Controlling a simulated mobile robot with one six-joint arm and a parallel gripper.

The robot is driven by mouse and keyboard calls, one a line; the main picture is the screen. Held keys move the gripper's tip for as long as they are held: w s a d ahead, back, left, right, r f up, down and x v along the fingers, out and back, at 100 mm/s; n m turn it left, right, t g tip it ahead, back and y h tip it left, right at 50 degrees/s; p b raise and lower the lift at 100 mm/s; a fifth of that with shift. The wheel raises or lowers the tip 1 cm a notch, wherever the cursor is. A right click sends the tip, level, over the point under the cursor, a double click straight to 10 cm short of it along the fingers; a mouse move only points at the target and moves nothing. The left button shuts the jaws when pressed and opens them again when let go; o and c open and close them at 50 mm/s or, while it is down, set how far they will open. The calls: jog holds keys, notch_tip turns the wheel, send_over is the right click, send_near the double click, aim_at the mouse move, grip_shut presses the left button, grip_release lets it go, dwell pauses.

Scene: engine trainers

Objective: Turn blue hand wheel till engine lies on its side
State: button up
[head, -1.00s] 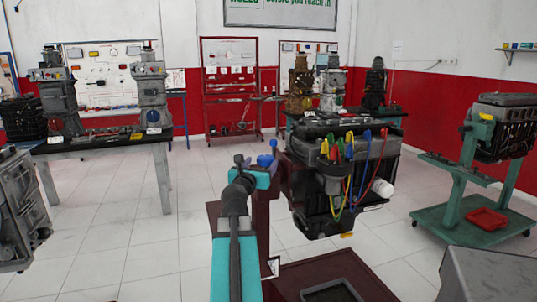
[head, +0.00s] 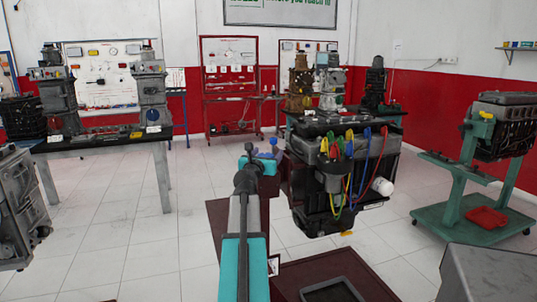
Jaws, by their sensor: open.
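The engine (head: 318,180), dark with coloured leads and a white filter on its right side, hangs on a dark red stand (head: 218,222) right of centre in the head view. It sits close to upright, with a slight tilt. Small blue parts of the hand wheel (head: 273,142) show left of the engine, just beyond my arm's end. Most of the wheel is hidden. My gripper (head: 262,155) is open at the wheel, in front of the engine's left side. Its fingers are small and partly hidden, and I cannot tell whether they touch the wheel.
A black tray (head: 333,290) lies on the stand's base. A green engine stand (head: 462,212) with a red tray is at the right. A grey block (head: 490,275) is at the lower right. A workbench (head: 100,142) stands at the back left.

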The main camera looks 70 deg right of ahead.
jog(key=shift+d, duration=0.5)
jog(key=c, duration=0.9)
jog(key=shift+d, duration=0.3)
jog(key=shift+c, duration=0.7)
jog(key=shift+a, duration=0.25)
